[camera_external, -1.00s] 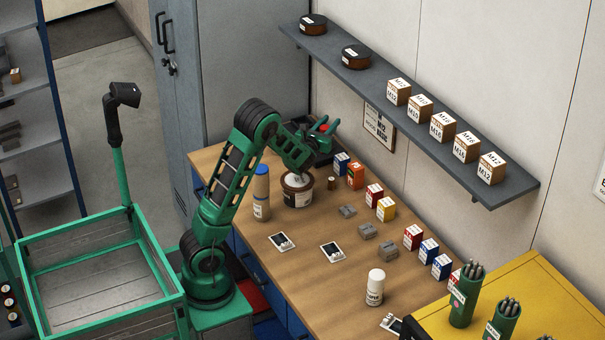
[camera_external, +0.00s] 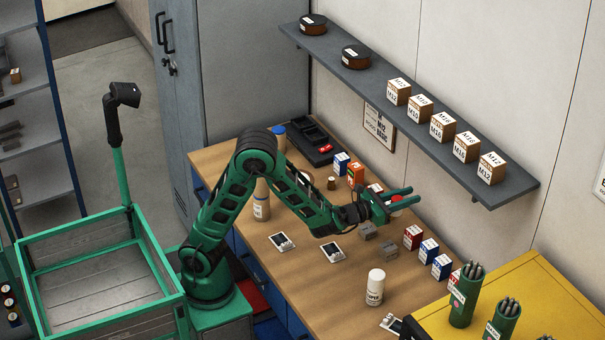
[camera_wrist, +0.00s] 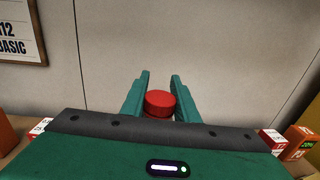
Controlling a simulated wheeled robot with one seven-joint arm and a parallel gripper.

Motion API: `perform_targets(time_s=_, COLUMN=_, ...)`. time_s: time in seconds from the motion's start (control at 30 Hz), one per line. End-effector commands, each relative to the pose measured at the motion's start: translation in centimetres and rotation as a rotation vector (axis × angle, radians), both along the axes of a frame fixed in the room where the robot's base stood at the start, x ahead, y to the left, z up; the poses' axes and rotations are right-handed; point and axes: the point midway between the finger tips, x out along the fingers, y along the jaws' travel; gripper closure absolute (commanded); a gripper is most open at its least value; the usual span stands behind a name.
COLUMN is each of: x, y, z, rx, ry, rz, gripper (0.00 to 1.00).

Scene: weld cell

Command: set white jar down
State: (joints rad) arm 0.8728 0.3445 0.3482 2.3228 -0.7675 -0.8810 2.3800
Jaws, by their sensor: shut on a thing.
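The white jar (camera_external: 397,204) has a red lid; only a little of its white side shows. My gripper (camera_external: 400,196) is shut on it, with the green fingers on either side. In the wrist view the red lid (camera_wrist: 160,103) sits between the two fingers (camera_wrist: 160,92), and the jar's body is hidden behind the gripper's housing. The jar is over the back part of the wooden workbench (camera_external: 325,285), near the wall. I cannot tell if its base touches the bench.
Red-and-white and blue boxes (camera_external: 428,251) stand right of the gripper; an orange box (camera_external: 356,173) stands left. A white-capped bottle (camera_external: 375,288) stands nearer the front. A shelf (camera_external: 440,160) overhangs the back. Bare bench lies around the front bottle.

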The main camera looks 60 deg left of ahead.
Motion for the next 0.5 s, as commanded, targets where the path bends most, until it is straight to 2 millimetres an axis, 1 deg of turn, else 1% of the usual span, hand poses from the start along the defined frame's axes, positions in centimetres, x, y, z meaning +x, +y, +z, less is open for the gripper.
perform_targets(time_s=0.03, x=-1.0, y=-2.6, z=0.1, rx=0.000, ry=0.000, rz=-0.041, gripper=1.00)
perform_targets(time_s=0.1, x=-2.4, y=-5.6, z=0.2, rx=0.001, ry=0.000, rz=-0.088, gripper=1.00)
perform_targets(time_s=0.17, x=-3.7, y=-8.1, z=0.2, rx=0.000, ry=0.000, rz=-0.128, gripper=1.00)
perform_targets(time_s=0.2, x=-4.7, y=-9.8, z=0.3, rx=0.000, ry=0.000, rz=-0.156, gripper=1.00)
perform_targets(time_s=0.27, x=-6.1, y=-12.2, z=0.4, rx=0.000, ry=-0.001, rz=-0.196, gripper=1.00)
perform_targets(time_s=0.3, x=-7.2, y=-13.7, z=0.5, rx=0.000, ry=-0.001, rz=-0.224, gripper=1.00)
perform_targets(time_s=0.4, x=-9.9, y=-17.4, z=0.6, rx=0.000, ry=-0.001, rz=-0.291, gripper=1.00)
perform_targets(time_s=0.5, x=-12.7, y=-20.7, z=0.7, rx=-0.001, ry=0.000, rz=-0.353, gripper=1.00)
